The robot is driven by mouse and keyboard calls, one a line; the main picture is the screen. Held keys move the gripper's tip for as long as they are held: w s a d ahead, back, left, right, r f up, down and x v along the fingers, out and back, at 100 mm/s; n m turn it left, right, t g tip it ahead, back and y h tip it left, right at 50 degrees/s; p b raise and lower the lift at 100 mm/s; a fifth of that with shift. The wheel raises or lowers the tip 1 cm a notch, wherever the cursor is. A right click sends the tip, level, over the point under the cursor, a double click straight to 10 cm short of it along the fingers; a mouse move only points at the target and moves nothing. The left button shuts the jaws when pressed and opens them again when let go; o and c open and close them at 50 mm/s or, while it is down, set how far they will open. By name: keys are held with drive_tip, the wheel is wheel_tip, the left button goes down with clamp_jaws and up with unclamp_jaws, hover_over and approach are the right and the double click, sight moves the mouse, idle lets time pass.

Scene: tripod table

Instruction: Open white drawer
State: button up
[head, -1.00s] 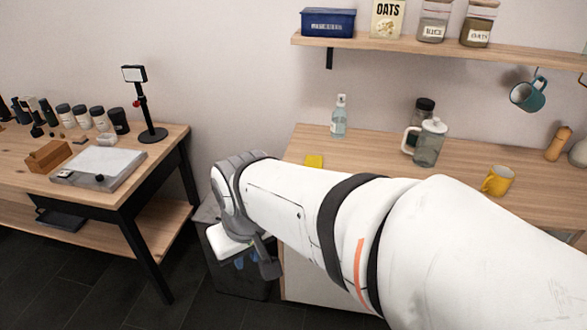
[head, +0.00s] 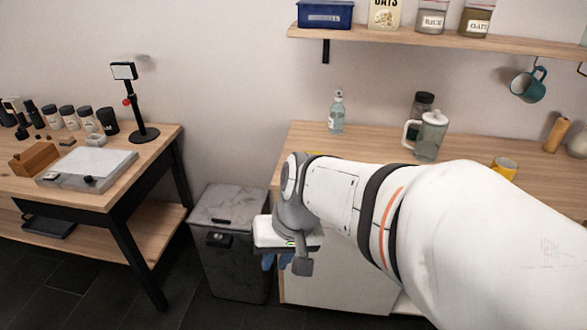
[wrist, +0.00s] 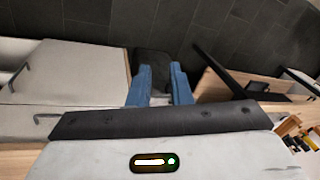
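The white cabinet front (head: 345,282) stands under the wooden counter, partly hidden by my arm in the head view. In the wrist view, a narrow white drawer front (wrist: 35,118) lies near the counter edge with a thin dark handle (wrist: 75,117), partly hidden by my gripper body. Beyond it is a larger white panel (wrist: 90,70) with its own dark handle (wrist: 20,75). My gripper (wrist: 158,80) has its blue fingers apart with nothing between them. In the head view, my gripper (head: 277,263) hangs in front of the cabinet's left side, apart from the handles. The drawer looks shut.
A grey lidded bin (head: 228,240) stands left of the cabinet, close behind my gripper. A wooden table (head: 150,150) with black legs is further left. The counter (head: 300,140) holds a spray bottle (head: 337,115), a jug (head: 430,135) and a yellow mug (head: 503,168). Dark floor lies in front.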

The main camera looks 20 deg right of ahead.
drive_tip(key=w+d+f+m+t+y+b, duration=0.2)
drive_tip(key=w+d+f+m+t+b, duration=0.25)
drive_tip(key=f+b, duration=0.25)
drive_tip(key=w+d+f+m+t+y+b, duration=0.2)
drive_tip(key=w+d+f+m+t+b, duration=0.1)
drive_tip(key=w+d+f+m+b, duration=0.25)
drive_tip(key=w+d+f+m+t+h+b, duration=0.1)
drive_tip(key=d+f+m+t+h+b, duration=0.3)
drive_tip(key=d, duration=0.7)
drive_tip(key=d+f+m+t+h+b, duration=0.2)
drive_tip(key=d+f+m+h+b, duration=0.35)
drive_tip(key=d, duration=0.55)
drive_tip(key=shift+n+y, duration=0.25)
drive_tip(key=shift+n, duration=0.2)
drive_tip(key=b+x, duration=0.1)
drive_tip(key=x, duration=0.6)
drive_tip(key=shift+w+a+r, duration=0.1)
drive_tip(key=shift+w+r, duration=0.05)
drive_tip(key=shift+w, duration=0.05)
clamp_jaws()
